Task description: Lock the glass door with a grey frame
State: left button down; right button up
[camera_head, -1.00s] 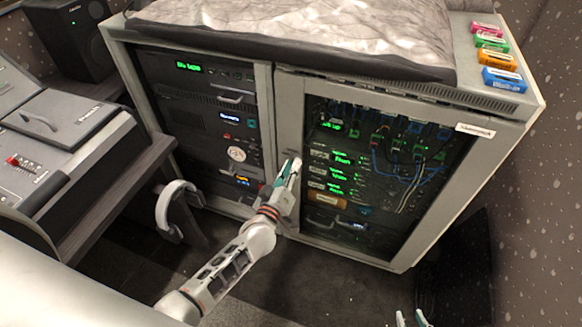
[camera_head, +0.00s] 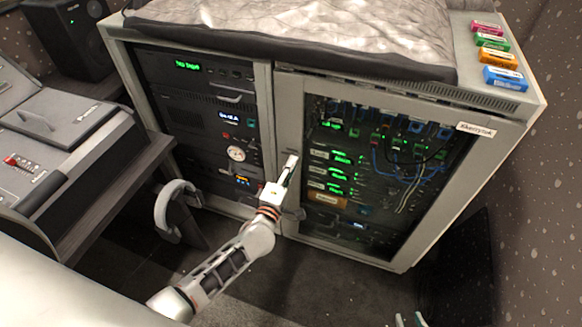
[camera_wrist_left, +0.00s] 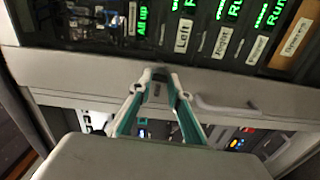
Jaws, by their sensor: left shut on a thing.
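The glass door with a grey frame (camera_head: 288,108) is the right-hand door of the rack cabinet and looks closed, with lit equipment behind its glass. My left gripper (camera_head: 291,163) is at the door's left frame strip. In the left wrist view the fingertips (camera_wrist_left: 160,76) come close together at the frame, around something small and dark that I cannot make out clearly; it may be the lock. A grey handle (camera_wrist_left: 226,106) shows on the frame beside the fingers. My right gripper (camera_head: 410,320) shows only its fingertips at the bottom edge, apart and empty.
Beside the door is a second rack bay (camera_head: 200,118) with lit panels. The floor in front is clear.

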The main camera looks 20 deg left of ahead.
pick_arm(q)
jog(key=shift+n, duration=0.5)
jog(key=c, duration=1.9)
grip_release()
jog(key=s, duration=1.2)
jog(key=shift+a, duration=0.25)
